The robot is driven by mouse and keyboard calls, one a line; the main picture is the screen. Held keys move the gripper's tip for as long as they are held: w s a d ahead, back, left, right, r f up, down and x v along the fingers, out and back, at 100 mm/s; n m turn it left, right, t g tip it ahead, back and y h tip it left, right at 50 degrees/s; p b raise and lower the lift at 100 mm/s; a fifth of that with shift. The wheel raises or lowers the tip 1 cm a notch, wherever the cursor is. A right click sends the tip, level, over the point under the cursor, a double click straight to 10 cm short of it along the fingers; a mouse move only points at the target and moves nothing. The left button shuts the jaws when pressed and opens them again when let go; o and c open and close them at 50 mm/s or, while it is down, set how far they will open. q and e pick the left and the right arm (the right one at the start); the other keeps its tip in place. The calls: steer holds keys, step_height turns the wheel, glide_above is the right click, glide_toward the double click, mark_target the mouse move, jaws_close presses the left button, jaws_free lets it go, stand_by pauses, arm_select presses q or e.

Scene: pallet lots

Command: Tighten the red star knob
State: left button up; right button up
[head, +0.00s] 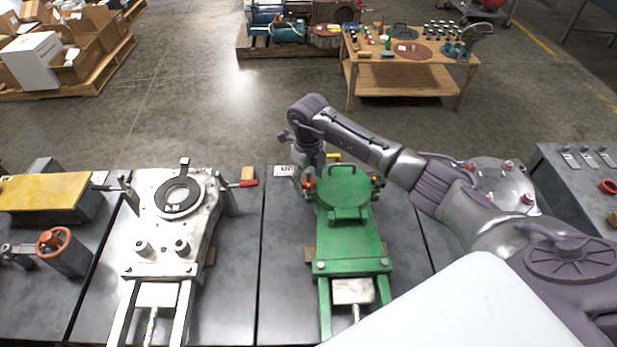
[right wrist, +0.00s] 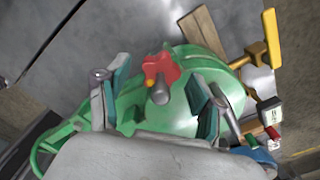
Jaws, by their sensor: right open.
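The red star knob (right wrist: 163,70) sits on the side of the green fixture (right wrist: 150,118) in the right wrist view, with a grey stub at its middle. In the head view the knob (head: 309,184) shows small at the left edge of the green fixture (head: 345,240), partly hidden by my gripper. My right gripper (head: 308,172) points down at the knob. In the right wrist view my right gripper (right wrist: 158,84) is open, one finger on each side of the knob, with visible gaps. Whether the fingertips reach the knob's depth is hard to tell. My left gripper is not in view.
A grey-white fixture (head: 160,230) with a red-tipped handle (head: 248,183) stands to the left on the grey bench. A yellow plate (head: 42,192) and an orange handwheel (head: 53,241) are farther left. A yellow-ended handle (right wrist: 272,40) juts out beside the knob.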

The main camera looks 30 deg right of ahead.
steer(key=shift+f, duration=0.2)
steer(key=shift+c, duration=0.4)
steer(key=c, duration=1.1)
steer(key=shift+m, duration=0.3)
steer(key=m, duration=0.3)
steer(key=shift+r+p, duration=0.1)
steer(key=shift+p, duration=0.25)
steer(key=shift+m+p, duration=0.3)
steer(key=shift+m, duration=1.1)
